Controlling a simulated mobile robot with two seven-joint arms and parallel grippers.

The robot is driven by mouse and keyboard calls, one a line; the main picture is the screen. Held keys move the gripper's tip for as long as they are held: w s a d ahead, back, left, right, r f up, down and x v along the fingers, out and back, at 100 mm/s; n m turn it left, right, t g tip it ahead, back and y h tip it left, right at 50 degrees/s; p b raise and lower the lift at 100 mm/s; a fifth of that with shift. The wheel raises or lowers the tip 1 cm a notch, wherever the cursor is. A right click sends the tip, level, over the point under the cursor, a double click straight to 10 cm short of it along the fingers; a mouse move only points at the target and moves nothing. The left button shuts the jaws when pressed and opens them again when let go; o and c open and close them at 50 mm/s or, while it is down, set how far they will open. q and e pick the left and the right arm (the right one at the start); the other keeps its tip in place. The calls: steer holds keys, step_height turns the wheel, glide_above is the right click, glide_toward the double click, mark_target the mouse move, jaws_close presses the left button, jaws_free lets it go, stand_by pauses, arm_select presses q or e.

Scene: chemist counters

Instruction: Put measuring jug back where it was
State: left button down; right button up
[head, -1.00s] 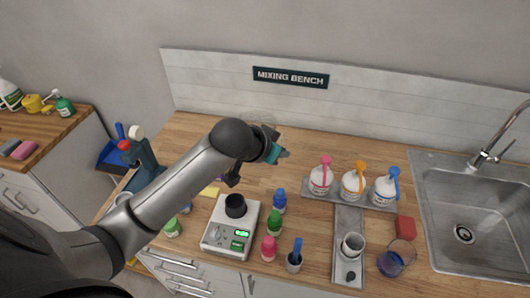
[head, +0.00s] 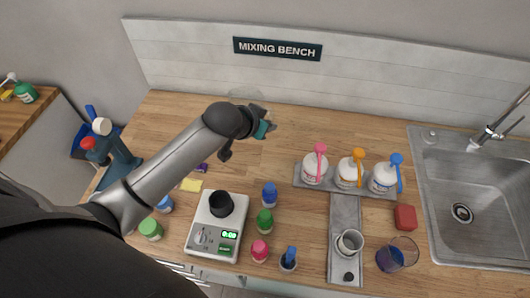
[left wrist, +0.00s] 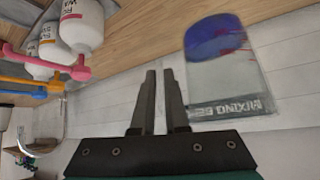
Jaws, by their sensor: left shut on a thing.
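My left gripper (head: 263,122) is over the back of the bench, below the sign. In the left wrist view the fingers (left wrist: 160,72) are close together. A clear measuring jug (left wrist: 228,70) with blue liquid stands out just beside them, and the sign shows through it. That view is inverted, with the bench at the top. I take the gripper to be shut on the jug's side or handle, but the contact is hard to see. In the head view only a faint clear rim (head: 246,93) shows behind my arm. My right gripper is not in view.
Another glass vessel with blue liquid (head: 392,258) stands near the sink (head: 462,250), by a red block (head: 405,217). A tray (head: 300,182) holds three pump bottles. A scale (head: 215,240) and several small bottles stand at the front. The bench middle is fairly clear.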

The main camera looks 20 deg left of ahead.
arm_select(q)
steer(key=shift+w+f+b, duration=0.1)
steer(key=shift+f+b, duration=0.75)
steer(key=shift+f, duration=5.5)
steer(key=shift+f, duration=0.15)
steer(key=c, duration=0.9)
jaws_free()
steer(key=shift+s+a+r, duration=0.1)
steer(key=shift+s+r, duration=0.3)
steer(key=shift+r, duration=0.05)
steer(key=p+v, duration=0.2)
steer(key=v, duration=0.9)
steer(key=shift+s, duration=0.1)
